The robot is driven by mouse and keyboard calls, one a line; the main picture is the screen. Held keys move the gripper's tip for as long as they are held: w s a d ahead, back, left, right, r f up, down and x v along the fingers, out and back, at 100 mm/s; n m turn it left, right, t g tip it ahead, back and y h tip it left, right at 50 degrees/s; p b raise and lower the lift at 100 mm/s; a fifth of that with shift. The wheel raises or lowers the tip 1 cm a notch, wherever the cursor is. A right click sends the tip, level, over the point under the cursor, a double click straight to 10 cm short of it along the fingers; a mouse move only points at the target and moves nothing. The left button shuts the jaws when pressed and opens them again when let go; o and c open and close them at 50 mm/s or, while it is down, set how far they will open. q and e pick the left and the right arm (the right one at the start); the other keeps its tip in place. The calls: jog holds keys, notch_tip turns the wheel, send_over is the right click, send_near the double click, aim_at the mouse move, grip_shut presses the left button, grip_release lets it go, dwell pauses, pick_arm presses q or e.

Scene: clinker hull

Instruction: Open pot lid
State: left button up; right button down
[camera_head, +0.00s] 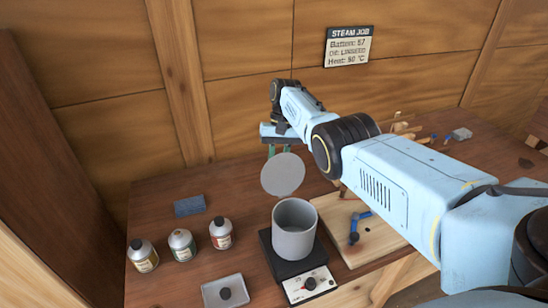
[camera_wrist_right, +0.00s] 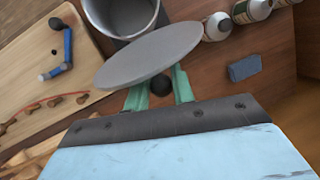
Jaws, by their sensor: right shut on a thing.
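The grey pot (camera_head: 295,232) stands open on a black hot plate (camera_head: 301,277) in the head view. Its inside shows, and its rim also shows in the right wrist view (camera_wrist_right: 124,18). The round grey lid (camera_head: 283,174) is in the air behind and above the pot, tilted. In the right wrist view the lid (camera_wrist_right: 150,54) is held by its dark knob (camera_wrist_right: 161,85) between the green fingers of my right gripper (camera_wrist_right: 160,88). My left gripper is not in view.
Three bottles (camera_head: 181,244) and a blue block (camera_head: 189,205) stand left of the pot. A wooden board (camera_head: 378,242) with a blue tool (camera_head: 357,226) lies to the right. The table's back left is clear.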

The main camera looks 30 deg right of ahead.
jog(key=shift+s+f, duration=0.1)
jog(key=c, duration=1.2)
grip_release()
jog(key=shift+c, duration=0.2)
jog(key=shift+d+r, duration=0.1)
jog(key=shift+r, duration=0.5)
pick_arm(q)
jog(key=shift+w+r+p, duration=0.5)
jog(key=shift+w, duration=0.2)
pick_arm(e)
jog(key=v, duration=1.2)
jog(key=shift+w, duration=0.25)
